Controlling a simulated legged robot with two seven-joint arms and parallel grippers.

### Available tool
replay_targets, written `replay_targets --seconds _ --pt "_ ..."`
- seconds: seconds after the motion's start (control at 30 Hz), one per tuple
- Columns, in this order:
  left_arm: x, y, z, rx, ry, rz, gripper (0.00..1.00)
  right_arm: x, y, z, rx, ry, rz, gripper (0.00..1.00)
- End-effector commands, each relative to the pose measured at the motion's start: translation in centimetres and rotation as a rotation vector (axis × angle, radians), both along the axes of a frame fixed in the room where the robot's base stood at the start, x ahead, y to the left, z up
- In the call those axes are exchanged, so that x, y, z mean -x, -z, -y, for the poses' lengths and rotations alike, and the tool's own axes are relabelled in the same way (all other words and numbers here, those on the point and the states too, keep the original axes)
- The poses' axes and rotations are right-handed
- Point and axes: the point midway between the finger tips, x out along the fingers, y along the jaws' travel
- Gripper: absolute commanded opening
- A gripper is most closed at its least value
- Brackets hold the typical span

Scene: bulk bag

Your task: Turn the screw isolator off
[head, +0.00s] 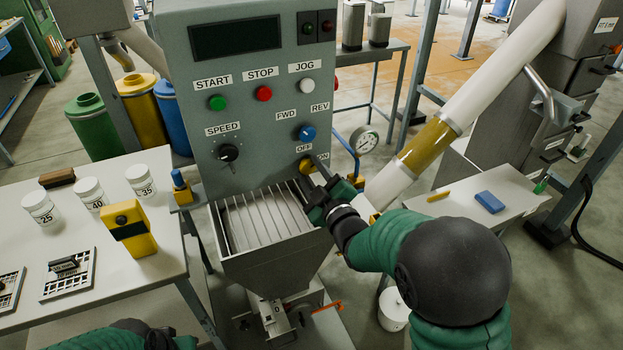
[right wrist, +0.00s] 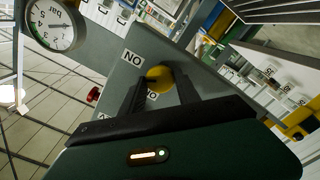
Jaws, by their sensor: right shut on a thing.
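The screw isolator (head: 308,166) is a yellow round switch low on the right of the grey control panel, below the FWD/REV knob. OFF and ON labels sit just above it. My right gripper (head: 313,178) reaches it from the lower right and is shut on it. In the right wrist view the yellow isolator (right wrist: 159,79) sits between the two dark fingers, close to a label that appears upside down. The fingers hide part of the switch, so I cannot tell which way it points. Only part of my left arm shows at the bottom left; its gripper is out of view.
The control panel (head: 240,100) also carries START, STOP, JOG, SPEED and FWD/REV controls. A grated hopper (head: 262,268) is below it. A pressure gauge (head: 363,141) and a sloping white tube (head: 500,65) stand to the right. A table (head: 95,255) with jars is on the left.

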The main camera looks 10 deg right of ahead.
Motion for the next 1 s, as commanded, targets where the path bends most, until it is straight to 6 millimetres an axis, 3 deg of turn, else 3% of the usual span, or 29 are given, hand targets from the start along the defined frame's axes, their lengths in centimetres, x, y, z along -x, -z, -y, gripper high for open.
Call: replay_targets --seconds 0.5,1.0 --pt "0.0 4.1 0.0 0.0 0.0 0.0 0.0 0.1 0.8 -0.3 0.48 -0.005 0.087 0.0" --pt "0.0 6.8 0.0 0.0 0.0 0.0 0.0 0.1 0.9 -0.3 0.878 -0.01 0.161 0.0"
